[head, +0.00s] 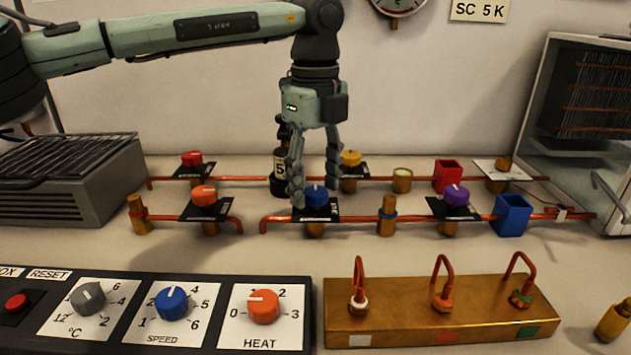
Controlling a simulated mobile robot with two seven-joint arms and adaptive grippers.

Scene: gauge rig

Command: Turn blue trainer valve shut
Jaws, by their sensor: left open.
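The blue trainer valve (316,196) is a round blue knob with a white line on top. It sits on a black plate (318,214) on the front copper pipe, near the middle of the head view. My left gripper (316,196) points down over it with its fingers apart. One finger comes down to the left of the knob, the other passes behind and to its right. I cannot tell whether either finger touches the knob. My right gripper is not in view.
An orange valve (204,196) is to the left and a purple valve (456,195) to the right on the front pipe. Red (192,158) and yellow (349,158) valves stand behind. A dial panel (213,310) and brass block (440,308) are in front.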

